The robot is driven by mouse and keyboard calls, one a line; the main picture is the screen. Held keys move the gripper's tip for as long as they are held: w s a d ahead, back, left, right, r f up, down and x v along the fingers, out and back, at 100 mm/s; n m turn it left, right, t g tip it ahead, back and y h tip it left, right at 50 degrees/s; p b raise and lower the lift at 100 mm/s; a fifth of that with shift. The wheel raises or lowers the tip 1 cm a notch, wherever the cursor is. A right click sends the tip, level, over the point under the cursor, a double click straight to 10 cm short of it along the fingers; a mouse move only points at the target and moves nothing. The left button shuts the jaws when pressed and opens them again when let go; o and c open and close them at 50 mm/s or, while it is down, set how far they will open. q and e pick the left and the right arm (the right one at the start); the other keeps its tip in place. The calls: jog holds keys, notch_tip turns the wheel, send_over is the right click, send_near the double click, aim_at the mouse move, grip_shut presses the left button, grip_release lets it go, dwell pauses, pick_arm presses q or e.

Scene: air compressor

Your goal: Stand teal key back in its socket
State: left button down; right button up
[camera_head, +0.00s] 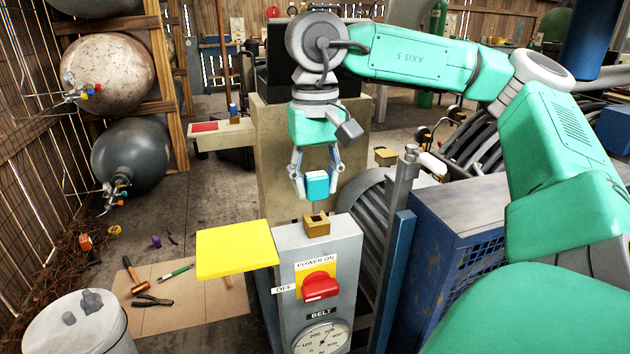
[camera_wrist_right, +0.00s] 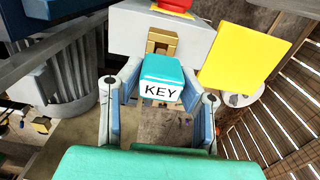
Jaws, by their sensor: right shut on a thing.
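The teal key (camera_head: 317,185) is a small teal block with a white end. In the right wrist view the key (camera_wrist_right: 162,78) shows a label reading KEY. My right gripper (camera_head: 317,180) points down and is shut on the key from both sides. The tan socket (camera_head: 316,225) sits on top of the grey control box (camera_head: 330,245). The key hangs above the socket with a gap between them in the head view. In the right wrist view the socket (camera_wrist_right: 165,42) shows just beyond the key, partly hidden by it. My left gripper is not in view.
A yellow plate (camera_head: 236,250) juts from the box's left side. A red power switch (camera_head: 320,287) and a belt gauge (camera_head: 322,337) are on its front. A blue cabinet (camera_head: 450,250) stands to the right. Tools lie on a floor mat (camera_head: 200,312) at lower left.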

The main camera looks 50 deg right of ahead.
aim_at(315, 199)
jog(key=shift+f+b, duration=1.15)
jog(key=shift+f, duration=0.5)
dwell(0.8)
jog(key=o, duration=1.2)
jog(key=shift+o, duration=0.2)
notch_tip(315, 199, up, 12)
jog(key=shift+w+f, duration=0.1)
